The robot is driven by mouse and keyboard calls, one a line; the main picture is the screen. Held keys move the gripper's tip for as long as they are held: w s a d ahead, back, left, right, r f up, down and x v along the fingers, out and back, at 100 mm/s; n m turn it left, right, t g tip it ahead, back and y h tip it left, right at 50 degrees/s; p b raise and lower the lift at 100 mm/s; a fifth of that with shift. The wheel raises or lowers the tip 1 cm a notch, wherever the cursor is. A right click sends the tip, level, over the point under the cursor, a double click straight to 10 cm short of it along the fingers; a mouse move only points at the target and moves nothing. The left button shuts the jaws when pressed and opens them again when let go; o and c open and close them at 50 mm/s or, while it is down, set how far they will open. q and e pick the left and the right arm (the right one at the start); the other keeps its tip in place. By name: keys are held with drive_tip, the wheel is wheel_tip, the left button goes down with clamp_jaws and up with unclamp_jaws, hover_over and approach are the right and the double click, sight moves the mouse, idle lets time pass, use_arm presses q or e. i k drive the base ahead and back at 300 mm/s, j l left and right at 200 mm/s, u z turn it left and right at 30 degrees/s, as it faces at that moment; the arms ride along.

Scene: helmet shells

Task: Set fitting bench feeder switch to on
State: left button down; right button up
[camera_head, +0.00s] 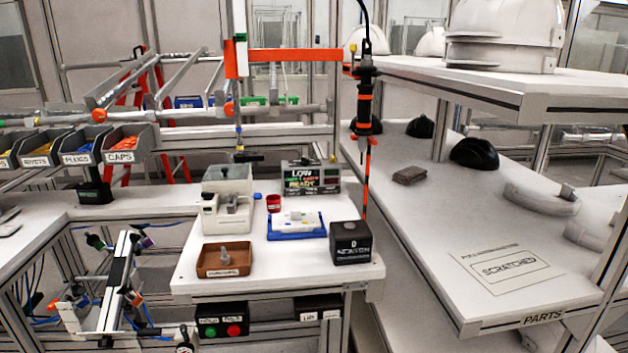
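The fitting bench (190,275) is a white-topped table in the middle. Under its front edge hangs a dark control box (222,320) with a green button on the left and a red button on the right, under small white labels. To its right, a second dark box (318,308) carries white labels, one partly readable. I cannot tell which of these is the feeder switch, nor whether it is on or off. A sign on the bench (311,177) reads LOW and READY. Neither of my grippers can be made out in this view.
The bench holds a grey machine (228,200), a brown tray (224,260), a blue tray (296,226) and a black box (351,242). A parts shelf (450,240) with helmet shells stands on the right. A framed rig with hoses (112,285) stands lower left.

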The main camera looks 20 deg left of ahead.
sight(209, 195)
drive_tip(key=u, duration=1.2)
